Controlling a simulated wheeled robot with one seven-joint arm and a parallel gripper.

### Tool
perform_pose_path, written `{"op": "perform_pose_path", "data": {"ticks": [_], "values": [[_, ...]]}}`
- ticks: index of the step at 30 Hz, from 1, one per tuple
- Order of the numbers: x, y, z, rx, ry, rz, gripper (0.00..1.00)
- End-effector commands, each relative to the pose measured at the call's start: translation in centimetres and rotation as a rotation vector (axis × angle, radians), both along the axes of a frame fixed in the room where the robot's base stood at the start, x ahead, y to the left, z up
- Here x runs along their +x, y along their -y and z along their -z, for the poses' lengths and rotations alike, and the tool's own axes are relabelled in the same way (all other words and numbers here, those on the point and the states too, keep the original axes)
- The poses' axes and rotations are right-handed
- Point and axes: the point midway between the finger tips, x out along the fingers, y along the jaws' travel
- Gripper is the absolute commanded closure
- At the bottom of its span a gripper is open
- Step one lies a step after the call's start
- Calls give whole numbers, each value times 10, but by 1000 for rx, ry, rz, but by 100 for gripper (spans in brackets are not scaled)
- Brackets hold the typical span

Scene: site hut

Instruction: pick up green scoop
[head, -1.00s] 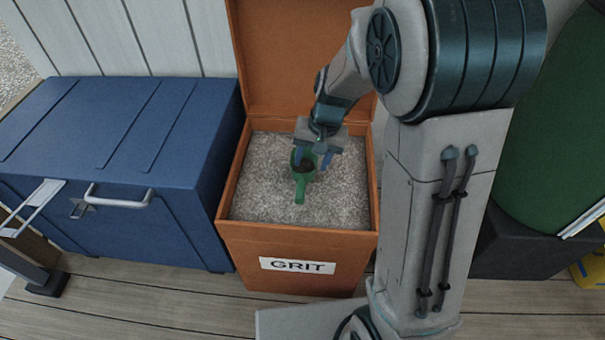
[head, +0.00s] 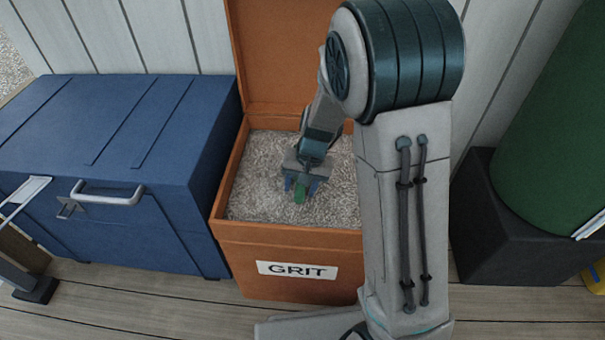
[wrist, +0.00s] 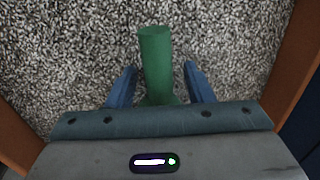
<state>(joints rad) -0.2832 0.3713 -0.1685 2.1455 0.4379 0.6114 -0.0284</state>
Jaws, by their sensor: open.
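The green scoop (head: 300,192) lies in the grit in the open orange bin. In the head view only its handle shows below my gripper (head: 302,184); the rest is hidden behind the gripper. In the wrist view the handle (wrist: 156,62) points away from the gripper body, and the scoop's bowl end is hidden. My gripper is open. Its two blue fingers (wrist: 160,86) stand on either side of the handle, with a gap visible on both sides.
The orange grit bin (head: 293,240) has raised walls around the grit (head: 258,190) and an upright lid behind. A blue chest (head: 120,140) stands close on the left. A dark block (head: 500,240) under a green drum (head: 565,130) is on the right.

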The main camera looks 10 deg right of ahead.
Motion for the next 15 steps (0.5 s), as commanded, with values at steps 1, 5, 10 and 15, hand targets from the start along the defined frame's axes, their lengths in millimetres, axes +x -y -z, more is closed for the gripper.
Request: {"op": "perform_pose_path", "data": {"ticks": [1, 5, 10, 15], "values": [[0, 0, -1, 0, 1, 0, 53], [0, 0, -1, 0, 1, 0, 56], [0, 0, -1, 0, 1, 0, 100], [0, 0, -2, 1, 2, 0, 100]]}}
